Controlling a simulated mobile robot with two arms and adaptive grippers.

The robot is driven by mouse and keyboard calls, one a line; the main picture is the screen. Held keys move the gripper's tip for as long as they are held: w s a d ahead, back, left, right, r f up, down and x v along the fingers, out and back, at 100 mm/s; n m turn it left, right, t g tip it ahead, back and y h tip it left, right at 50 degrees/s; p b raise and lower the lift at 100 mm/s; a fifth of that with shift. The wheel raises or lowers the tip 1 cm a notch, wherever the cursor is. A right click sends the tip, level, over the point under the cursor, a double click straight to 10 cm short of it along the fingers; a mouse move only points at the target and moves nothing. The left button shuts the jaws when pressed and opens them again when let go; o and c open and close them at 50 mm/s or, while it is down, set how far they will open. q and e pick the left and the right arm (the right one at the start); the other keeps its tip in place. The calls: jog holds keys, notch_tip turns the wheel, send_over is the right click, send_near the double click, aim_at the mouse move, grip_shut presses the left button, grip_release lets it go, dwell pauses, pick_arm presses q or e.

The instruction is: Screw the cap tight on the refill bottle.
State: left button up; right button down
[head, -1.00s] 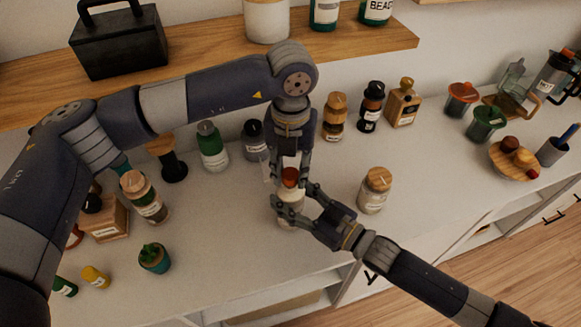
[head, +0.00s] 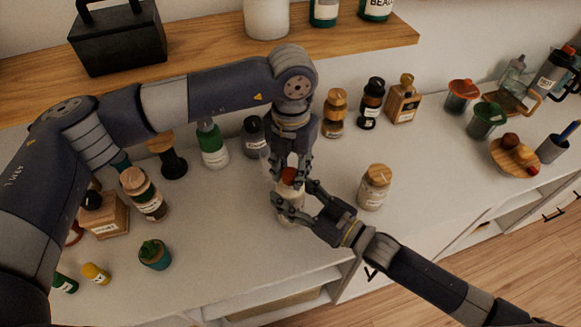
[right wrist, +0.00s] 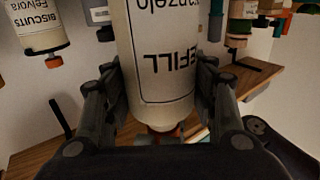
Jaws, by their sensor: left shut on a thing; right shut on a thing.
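The refill bottle (head: 290,214) is a pale cylinder standing upright on the white counter. In the right wrist view its body (right wrist: 163,60) shows "REFILL" upside down. My right gripper (head: 291,202) is shut around the body from the right, with a finger on each side. The orange-red cap (head: 289,175) sits at the bottle's top. My left gripper (head: 290,171) comes down from above and is shut on the cap. The fingers partly hide the cap and neck, so I cannot see how the threads sit.
A cork-lidded jar (head: 374,187) stands to the right of the bottle. A green bottle (head: 212,147), a dark jar (head: 253,137) and an amber jar (head: 334,113) stand behind. The counter in front is mostly clear.

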pick_arm(q)
jog(key=m, duration=0.3)
jog(key=shift+m, duration=0.3)
jog(key=m, duration=1.7)
jog(key=shift+s, duration=0.1)
jog(key=m, duration=0.3)
jog(key=shift+m, duration=0.3)
jog(key=m, duration=0.8)
jog(key=shift+a, duration=0.1)
jog(key=o, duration=0.8)
